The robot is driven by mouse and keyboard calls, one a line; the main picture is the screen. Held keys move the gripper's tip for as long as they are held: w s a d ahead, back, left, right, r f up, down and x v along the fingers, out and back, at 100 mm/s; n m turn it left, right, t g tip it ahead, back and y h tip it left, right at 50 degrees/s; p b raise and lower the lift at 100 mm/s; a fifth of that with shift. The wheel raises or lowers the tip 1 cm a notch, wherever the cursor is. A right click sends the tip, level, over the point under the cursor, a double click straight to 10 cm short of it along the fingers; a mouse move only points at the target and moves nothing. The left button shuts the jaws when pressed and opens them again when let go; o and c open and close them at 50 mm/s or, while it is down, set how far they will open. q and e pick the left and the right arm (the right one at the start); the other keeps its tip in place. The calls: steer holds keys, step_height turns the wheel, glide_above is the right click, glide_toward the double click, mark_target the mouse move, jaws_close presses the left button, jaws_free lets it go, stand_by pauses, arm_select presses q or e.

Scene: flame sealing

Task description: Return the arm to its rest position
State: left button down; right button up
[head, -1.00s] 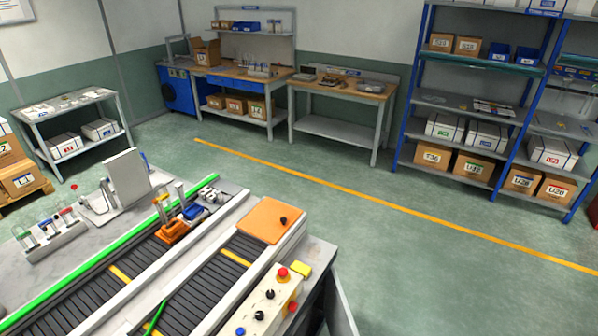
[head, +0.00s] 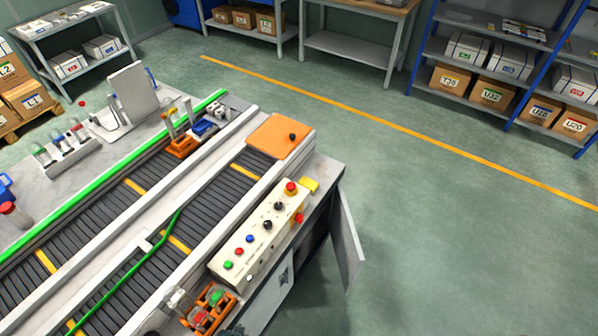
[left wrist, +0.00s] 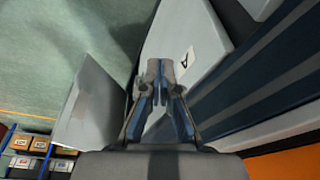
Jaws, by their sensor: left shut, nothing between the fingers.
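My left gripper (left wrist: 160,72) shows in the left wrist view, pointing up the picture from the bottom centre. Its two fingers are close together, with nothing between them. It is in front of a pale cabinet panel (left wrist: 206,40) with a small black-on-white label; I cannot tell how far apart they are. Neither gripper can be made out in the head view. My right gripper is not in view.
In the head view, the workbench holds a conveyor (head: 205,205), a button panel (head: 262,232), an orange plate (head: 277,137) and a tube rack (head: 65,155). An open cabinet door (head: 347,240) sticks out to the right. The green floor (head: 430,220) beyond is clear.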

arm_select(q)
steer(key=s+a+f+g+b, duration=0.1)
steer(key=s+a+f, duration=0.2)
steer(key=s+f, duration=1.6)
step_height(320, 180, down, 4)
steer(key=shift+s+a+f+g, duration=0.1)
steer(key=shift+s+a+g, duration=0.05)
steer(key=shift+s+g, duration=0.2)
stand_by(0.5)
